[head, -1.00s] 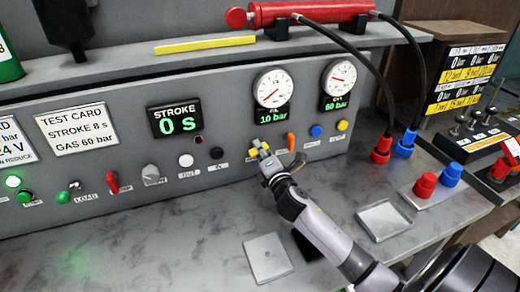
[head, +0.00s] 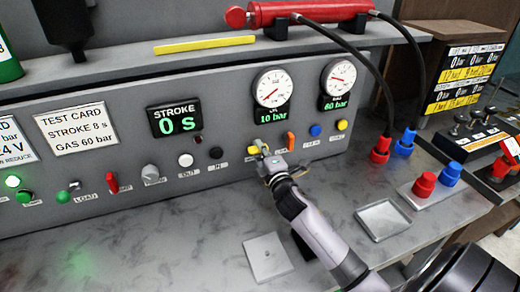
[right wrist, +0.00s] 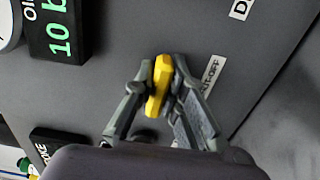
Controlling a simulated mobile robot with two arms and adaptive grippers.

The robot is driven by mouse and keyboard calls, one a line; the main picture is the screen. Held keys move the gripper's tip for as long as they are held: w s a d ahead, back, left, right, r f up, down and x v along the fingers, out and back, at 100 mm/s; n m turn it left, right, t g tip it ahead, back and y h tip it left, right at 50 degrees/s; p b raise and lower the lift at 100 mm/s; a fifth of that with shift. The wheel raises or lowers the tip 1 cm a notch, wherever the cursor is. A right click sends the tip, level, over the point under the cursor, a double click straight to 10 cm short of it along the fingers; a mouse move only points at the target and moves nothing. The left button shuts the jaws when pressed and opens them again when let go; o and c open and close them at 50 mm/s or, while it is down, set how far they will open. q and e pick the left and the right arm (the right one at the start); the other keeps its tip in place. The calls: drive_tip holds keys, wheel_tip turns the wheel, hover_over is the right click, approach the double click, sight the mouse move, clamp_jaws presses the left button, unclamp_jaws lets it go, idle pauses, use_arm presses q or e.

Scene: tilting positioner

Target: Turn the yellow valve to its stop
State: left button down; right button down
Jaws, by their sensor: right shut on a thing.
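The yellow valve (head: 256,147) is a small handle on the front of the grey panel, below the 10 bar gauge. My right gripper (head: 266,158) is at the valve, its wrist coming from the lower right. In the right wrist view the yellow valve handle (right wrist: 160,84) sits between the two fingers of the right gripper (right wrist: 161,88), which are shut on it. The fingers hide part of the handle and its mount in the head view. My left gripper is not in view.
An orange lever (head: 291,140), a blue knob (head: 316,131) and a yellow knob (head: 342,125) are right of the valve. A black button (head: 216,153) is to its left. A metal tray (head: 384,217) and a square plate (head: 267,257) lie on the bench below.

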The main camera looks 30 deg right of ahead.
drive_tip(key=c, duration=1.6)
unclamp_jaws()
drive_tip(key=v, duration=1.2)
drive_tip(key=shift+r, duration=0.15)
